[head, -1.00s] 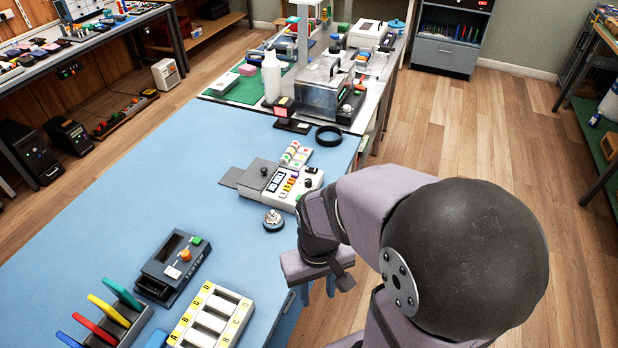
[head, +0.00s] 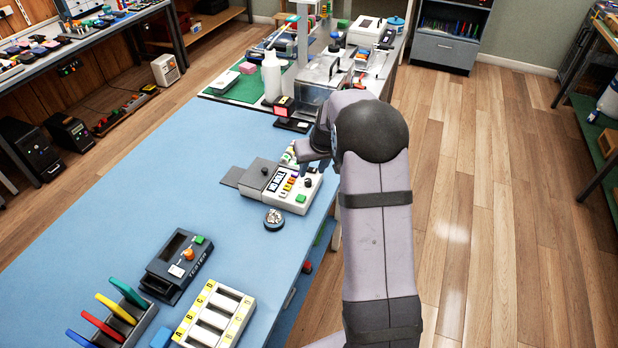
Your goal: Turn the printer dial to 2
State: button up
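A light grey and white device (head: 256,180), which looks like the printer, lies near the right edge of the blue table. In the head view I cannot read any dial number.
A small round metal item (head: 273,218) lies in front of the device. A tester (head: 176,264), a lettered tray (head: 215,310) and a rack of coloured pieces (head: 115,318) are nearer. A small red-screened stand (head: 285,110) stands beyond. The blue table's middle is clear.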

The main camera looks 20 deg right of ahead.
aim_at(308, 180)
jog(key=shift+w+n, duration=0.1)
jog(key=shift+n, duration=0.5)
jog(key=shift+f, duration=0.2)
jog(key=shift+p+x, duration=1.25)
jog(key=shift+x, duration=2.25)
grip_shut()
